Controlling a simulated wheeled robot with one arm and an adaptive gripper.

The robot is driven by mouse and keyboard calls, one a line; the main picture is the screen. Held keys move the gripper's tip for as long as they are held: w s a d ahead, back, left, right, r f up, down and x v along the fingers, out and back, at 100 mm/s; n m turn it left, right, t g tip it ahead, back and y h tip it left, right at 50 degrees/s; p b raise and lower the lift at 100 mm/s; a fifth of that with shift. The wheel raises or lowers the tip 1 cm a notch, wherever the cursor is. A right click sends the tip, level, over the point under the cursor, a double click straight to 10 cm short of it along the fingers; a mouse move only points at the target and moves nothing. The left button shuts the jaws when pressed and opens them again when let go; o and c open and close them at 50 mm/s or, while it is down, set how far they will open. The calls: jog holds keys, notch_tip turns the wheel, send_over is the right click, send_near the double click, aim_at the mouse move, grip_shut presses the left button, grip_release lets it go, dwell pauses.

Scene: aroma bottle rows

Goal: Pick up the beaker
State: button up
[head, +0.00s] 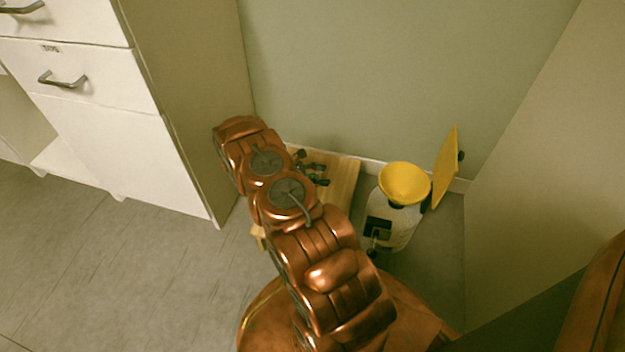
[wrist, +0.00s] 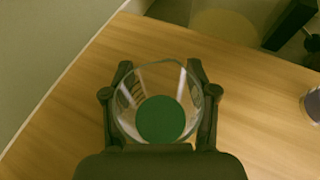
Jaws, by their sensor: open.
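The beaker (wrist: 158,88) is a clear glass vessel with a round green area at its bottom. In the wrist view it stands on a light wooden table (wrist: 70,120). My gripper (wrist: 157,75) is open, with one dark finger on each side of the beaker. I cannot tell whether the fingers touch the glass. In the head view my arm covers part of the small wooden table (head: 343,180), and the beaker is hidden there. The gripper (head: 310,170) shows only partly, as dark pieces over the table.
A glass item (wrist: 312,104) is cut off at the right edge of the wrist view. A white machine (head: 402,225) with a yellow funnel (head: 404,183) stands right of the table. White drawers (head: 90,80) stand at left, and a wall is behind the table.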

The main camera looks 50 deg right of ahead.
jog(key=c, duration=0.9)
jog(key=shift+r, duration=0.1)
